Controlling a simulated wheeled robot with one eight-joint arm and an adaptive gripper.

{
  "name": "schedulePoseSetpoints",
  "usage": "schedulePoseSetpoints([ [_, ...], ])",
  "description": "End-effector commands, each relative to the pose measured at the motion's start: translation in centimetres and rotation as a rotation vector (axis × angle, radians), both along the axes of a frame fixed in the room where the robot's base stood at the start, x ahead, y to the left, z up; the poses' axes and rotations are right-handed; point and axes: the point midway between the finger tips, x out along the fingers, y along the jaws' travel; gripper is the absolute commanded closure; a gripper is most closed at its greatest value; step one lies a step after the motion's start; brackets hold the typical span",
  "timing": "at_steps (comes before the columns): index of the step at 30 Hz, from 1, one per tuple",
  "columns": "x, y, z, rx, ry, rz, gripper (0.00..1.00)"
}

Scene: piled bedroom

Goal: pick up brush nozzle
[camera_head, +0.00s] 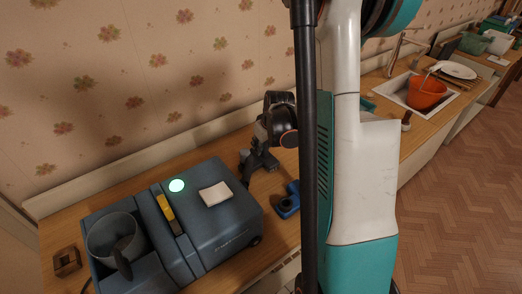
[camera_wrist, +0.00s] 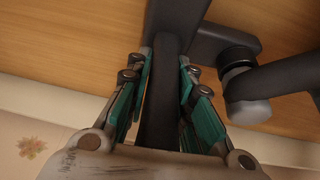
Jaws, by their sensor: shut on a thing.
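The brush nozzle (camera_wrist: 160,105) is a dark grey bar in the wrist view, running between the teal finger pads of my gripper (camera_wrist: 165,75). The pads press on it from both sides. Its far part spreads out over the wooden top, with a dark bent tube and a lighter grey round end on the right. In the head view my gripper (camera_head: 260,158) points down at the wooden counter behind the blue-grey machine. There the nozzle is small and dark and hard to tell from the fingers. Whether it touches the counter is unclear.
A blue-grey machine (camera_head: 226,228) with a grey cup (camera_head: 115,240) stands at the left front. A blue part (camera_head: 288,202) lies right of my gripper. A small wooden block (camera_head: 67,261) is at far left. An orange pot (camera_head: 425,92) sits in the sink. The wall is close behind.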

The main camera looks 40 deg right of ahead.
Motion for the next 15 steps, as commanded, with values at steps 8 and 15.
schedulePoseSetpoints([
  [8, 0.0, 0.0, 2.6, 0.000, 0.000, 0.000, 1.00],
  [15, 0.0, 0.0, 7.8, 0.000, 0.000, 0.000, 1.00],
])
